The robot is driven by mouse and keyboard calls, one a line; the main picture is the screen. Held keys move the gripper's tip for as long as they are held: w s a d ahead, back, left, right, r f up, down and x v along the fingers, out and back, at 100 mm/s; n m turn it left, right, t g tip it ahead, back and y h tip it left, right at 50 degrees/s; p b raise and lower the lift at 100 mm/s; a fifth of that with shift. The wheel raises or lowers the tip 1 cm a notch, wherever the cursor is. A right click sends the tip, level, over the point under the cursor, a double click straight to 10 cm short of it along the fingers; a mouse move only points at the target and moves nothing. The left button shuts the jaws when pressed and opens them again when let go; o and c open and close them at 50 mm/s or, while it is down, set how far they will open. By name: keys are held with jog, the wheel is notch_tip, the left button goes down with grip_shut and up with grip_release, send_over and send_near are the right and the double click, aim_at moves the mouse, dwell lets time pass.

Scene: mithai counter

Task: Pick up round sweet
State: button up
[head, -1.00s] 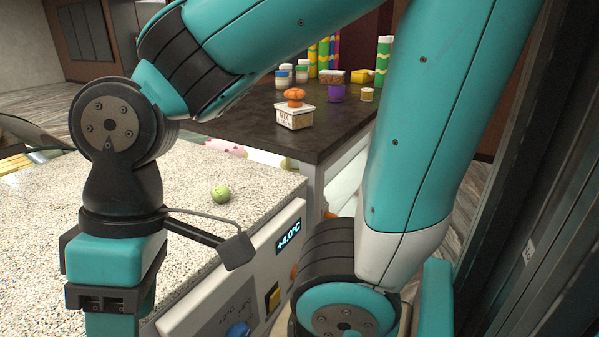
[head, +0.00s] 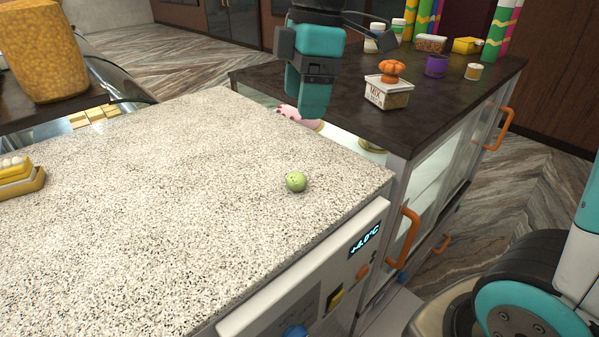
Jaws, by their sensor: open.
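The round sweet (head: 296,182) is a small pale green ball. It sits alone on the speckled stone counter top (head: 190,200), near the right end in the head view. My gripper (head: 309,108) is teal and black and points downward at the top middle of the view. It appears above and behind the sweet, apart from it, in front of the dark counter. The jaws are open, and nothing shows between them.
A dark counter (head: 440,112) behind holds a labelled mix box (head: 388,92) with an orange pumpkin-shaped thing (head: 391,70) on top, a purple cup (head: 436,65) and several tubs. A yellow tray (head: 22,180) stands at the left. The stone around the sweet is clear.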

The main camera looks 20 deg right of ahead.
jog(key=w, duration=0.2)
jog(key=n+p, duration=0.1)
jog(key=p, duration=0.2)
send_over(297, 175)
notch_tip(297, 175, down, 11)
jog(key=shift+w+r, duration=0.1)
jog(key=shift+r, duration=0.05)
jog(key=shift+f+p, duration=0.95)
jog(key=shift+f, duration=1.85)
jog(key=shift+c, duration=0.5)
jog(key=c, duration=0.9)
